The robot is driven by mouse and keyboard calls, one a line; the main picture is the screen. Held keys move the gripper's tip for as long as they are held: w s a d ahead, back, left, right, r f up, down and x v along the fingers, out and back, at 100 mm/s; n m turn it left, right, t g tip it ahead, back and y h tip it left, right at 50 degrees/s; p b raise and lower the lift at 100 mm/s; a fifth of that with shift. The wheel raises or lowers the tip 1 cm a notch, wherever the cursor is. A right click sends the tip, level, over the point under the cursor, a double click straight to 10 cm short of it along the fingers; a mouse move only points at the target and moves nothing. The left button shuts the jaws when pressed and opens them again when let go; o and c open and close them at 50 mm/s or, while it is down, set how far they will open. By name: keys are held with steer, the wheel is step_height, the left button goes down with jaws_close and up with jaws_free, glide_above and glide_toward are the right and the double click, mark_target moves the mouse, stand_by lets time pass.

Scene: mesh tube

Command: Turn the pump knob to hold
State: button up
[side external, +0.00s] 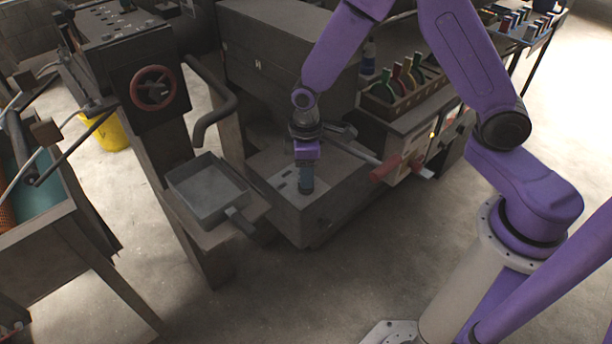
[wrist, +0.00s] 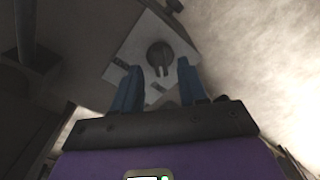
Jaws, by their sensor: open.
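A dark round knob (wrist: 160,54) sits on a pale panel (wrist: 137,47) in the wrist view. The panel is the light top of a low grey cabinet (side external: 325,212) in the side view. My gripper (wrist: 160,68) has its two blue fingers apart, with the knob showing beyond and between the tips. In the side view my gripper (side external: 306,188) points straight down over the cabinet top and hides the knob. I cannot tell whether the fingertips touch the knob or panel. The knob's setting and any labels are too small to read.
A grey tray (side external: 207,190) on a stand and a curved dark pipe (side external: 222,105) are left of the cabinet. A red-handled lever (side external: 386,170) is close on the right. A post with a red handwheel (side external: 153,88) stands further left. Concrete floor in front is clear.

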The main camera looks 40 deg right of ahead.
steer(key=shift+f, duration=1.2)
jaws_close()
steer(key=shift+m, duration=0.4)
steer(key=m, duration=0.4)
steer(key=shift+r+m, duration=0.1)
steer(key=shift+m, duration=2.4)
